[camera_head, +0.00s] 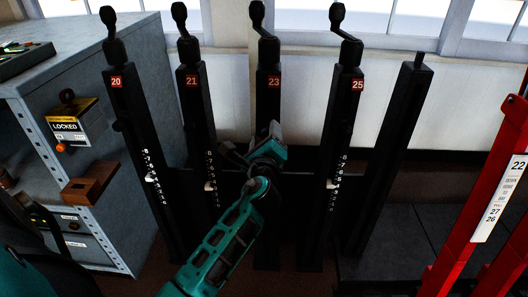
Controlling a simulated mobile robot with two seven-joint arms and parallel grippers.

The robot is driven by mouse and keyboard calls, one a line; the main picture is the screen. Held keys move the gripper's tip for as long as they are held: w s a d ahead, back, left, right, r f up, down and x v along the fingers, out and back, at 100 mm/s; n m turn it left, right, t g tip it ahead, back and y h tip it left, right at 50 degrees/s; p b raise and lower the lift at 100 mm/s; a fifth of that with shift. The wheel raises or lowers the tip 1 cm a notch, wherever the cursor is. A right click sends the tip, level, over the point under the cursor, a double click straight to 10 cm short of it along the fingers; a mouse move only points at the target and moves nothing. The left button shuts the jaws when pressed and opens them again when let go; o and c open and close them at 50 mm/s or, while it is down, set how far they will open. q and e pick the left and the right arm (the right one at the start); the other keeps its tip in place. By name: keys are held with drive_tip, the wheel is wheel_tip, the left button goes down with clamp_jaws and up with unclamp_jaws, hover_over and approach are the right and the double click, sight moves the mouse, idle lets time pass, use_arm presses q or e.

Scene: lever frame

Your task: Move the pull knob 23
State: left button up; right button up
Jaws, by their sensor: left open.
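The post labelled 23 (274,82) is a tall black lever post in the middle of the row, with a black crank-like handle with a rounded end (257,14) at its top. I cannot tell which part is the pull knob. My left gripper (253,144) is open in front of the middle of post 23, below its red label. It hides that part of the post, including where a number scale shows on the neighbouring posts. I cannot tell whether it touches the post. My right gripper is not in view.
Similar posts 20 (116,82), 21 (192,81) and 25 (357,85) flank post 23. An unlabelled black post (395,140) stands further right. A grey cabinet (140,70) with a "LOCKED" box (68,126) is left. A red frame marked 22 (505,165) is right.

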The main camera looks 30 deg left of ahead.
use_arm(q)
drive_tip(key=v, duration=1.1)
drive_tip(key=shift+s, duration=0.2)
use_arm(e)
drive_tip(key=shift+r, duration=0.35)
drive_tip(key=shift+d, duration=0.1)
use_arm(q)
drive_tip(key=s+d+f+n+g+h, duration=0.2)
drive_tip(key=s+d+f+n+h, duration=0.4)
drive_tip(key=f+n, duration=0.25)
drive_tip(key=s+d+f+n+g+h, duration=0.2)
drive_tip(key=s+d+f+n+h, duration=0.3)
drive_tip(key=d+f+n+h, duration=0.3)
drive_tip(key=s+a+r+n+y+p, duration=0.1)
drive_tip(key=a+r+p, duration=0.3)
drive_tip(key=r+p, duration=0.5)
drive_tip(key=y+p, duration=0.1)
drive_tip(key=p, duration=0.4)
drive_tip(key=shift+s+r+p, duration=0.25)
drive_tip(key=shift+p, duration=0.05)
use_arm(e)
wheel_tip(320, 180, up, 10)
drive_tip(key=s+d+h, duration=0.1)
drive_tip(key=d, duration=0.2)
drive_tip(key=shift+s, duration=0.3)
